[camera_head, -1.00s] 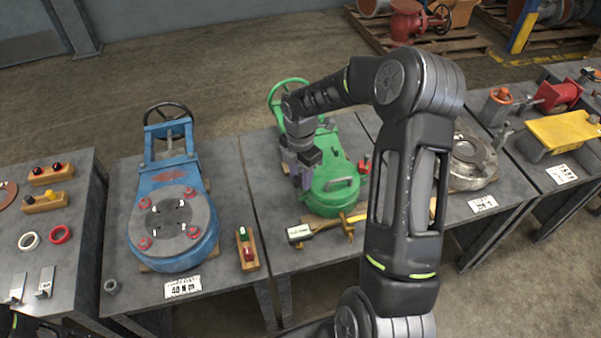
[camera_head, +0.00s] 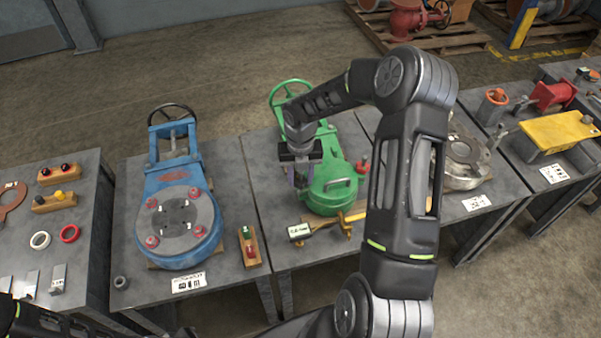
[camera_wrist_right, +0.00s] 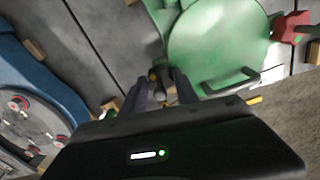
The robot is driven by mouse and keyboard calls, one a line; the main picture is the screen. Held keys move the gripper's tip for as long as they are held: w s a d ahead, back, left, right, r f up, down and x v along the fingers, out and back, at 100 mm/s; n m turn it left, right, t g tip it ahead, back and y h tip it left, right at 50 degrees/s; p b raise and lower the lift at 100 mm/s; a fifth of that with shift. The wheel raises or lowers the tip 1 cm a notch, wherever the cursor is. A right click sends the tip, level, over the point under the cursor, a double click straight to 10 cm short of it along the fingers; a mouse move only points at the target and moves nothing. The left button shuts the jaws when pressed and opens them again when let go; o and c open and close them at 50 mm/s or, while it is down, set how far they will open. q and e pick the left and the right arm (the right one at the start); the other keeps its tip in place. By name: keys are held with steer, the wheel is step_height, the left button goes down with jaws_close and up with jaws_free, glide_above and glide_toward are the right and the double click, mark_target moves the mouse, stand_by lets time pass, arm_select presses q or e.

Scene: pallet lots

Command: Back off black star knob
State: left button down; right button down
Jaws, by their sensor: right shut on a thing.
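My right gripper (camera_head: 302,185) points down at the left side of the green valve body (camera_head: 335,186). In the right wrist view its two fingers (camera_wrist_right: 160,90) are closed around a small dark knob (camera_wrist_right: 156,76) with a yellowish spot, beside the round green cover (camera_wrist_right: 220,40). I take this for the black star knob; its star shape is not clear. In the head view the gripper hides the knob. My left gripper is not in view.
A green handwheel (camera_head: 289,92) stands behind the gripper. A blue valve (camera_head: 180,220) stands on the table to the left.

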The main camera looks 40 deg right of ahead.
steer(key=shift+n+p, duration=0.8)
steer(key=shift+n, duration=1.1)
steer(key=c, duration=0.9)
jaws_free()
steer(key=shift+r, duration=0.1)
step_height(320, 180, up, 8)
steer(key=shift+f+b, duration=0.15)
steer(key=shift+b, duration=0.25)
